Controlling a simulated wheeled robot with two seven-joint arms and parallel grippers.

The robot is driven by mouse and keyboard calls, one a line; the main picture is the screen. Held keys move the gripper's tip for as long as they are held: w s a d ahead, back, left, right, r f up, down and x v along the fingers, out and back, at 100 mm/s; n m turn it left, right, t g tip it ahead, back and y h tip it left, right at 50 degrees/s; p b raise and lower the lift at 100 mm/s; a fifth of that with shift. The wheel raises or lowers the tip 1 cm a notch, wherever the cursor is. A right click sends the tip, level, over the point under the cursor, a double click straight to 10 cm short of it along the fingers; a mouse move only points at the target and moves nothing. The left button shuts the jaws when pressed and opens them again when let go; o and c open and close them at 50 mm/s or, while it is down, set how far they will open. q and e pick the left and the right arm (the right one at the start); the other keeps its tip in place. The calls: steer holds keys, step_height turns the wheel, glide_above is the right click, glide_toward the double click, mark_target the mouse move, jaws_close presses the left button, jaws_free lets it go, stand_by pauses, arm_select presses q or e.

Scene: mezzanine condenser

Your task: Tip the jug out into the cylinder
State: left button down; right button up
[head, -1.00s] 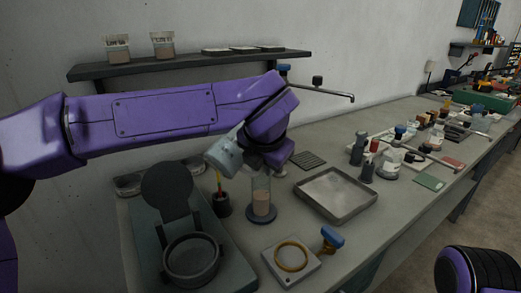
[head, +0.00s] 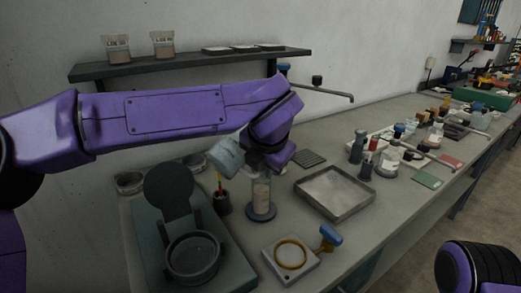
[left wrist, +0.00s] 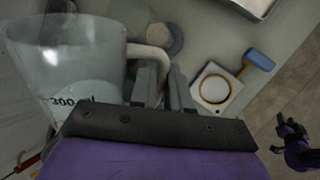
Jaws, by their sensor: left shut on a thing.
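My left gripper (head: 263,160) is shut on the handle of a clear, pale jug (head: 227,157), left of and above the cylinder. The jug is tilted in the head view. In the left wrist view the jug (left wrist: 72,60) shows a "300" mark, and its handle runs between the gripper's fingers (left wrist: 162,88). The clear cylinder (head: 261,196) stands upright on a dark round base on the bench, with pinkish-beige stuff inside. The gripper hides its top. I cannot tell whether anything is left in the jug. A small dark gripper (left wrist: 292,135) at right in the wrist view looks like my right one.
A dark cup (head: 222,203) with coloured sticks stands beside the cylinder. A green-grey device with a round pan (head: 193,259) is at front left. A shallow metal tray (head: 335,193) lies right, and a white plate with a yellow ring (head: 290,258) lies in front. A shelf (head: 190,64) hangs behind.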

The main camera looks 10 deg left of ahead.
arm_select(q)
steer(key=shift+f+g+y+p, duration=0.2)
steer(key=shift+g+y+p, duration=0.15)
steer(key=shift+p, duration=0.55)
stand_by(0.3)
steer(key=shift+w+d+r+g+y+p, duration=0.2)
steer(key=shift+r+g+y+p, duration=0.35)
steer(key=shift+p, duration=1.7)
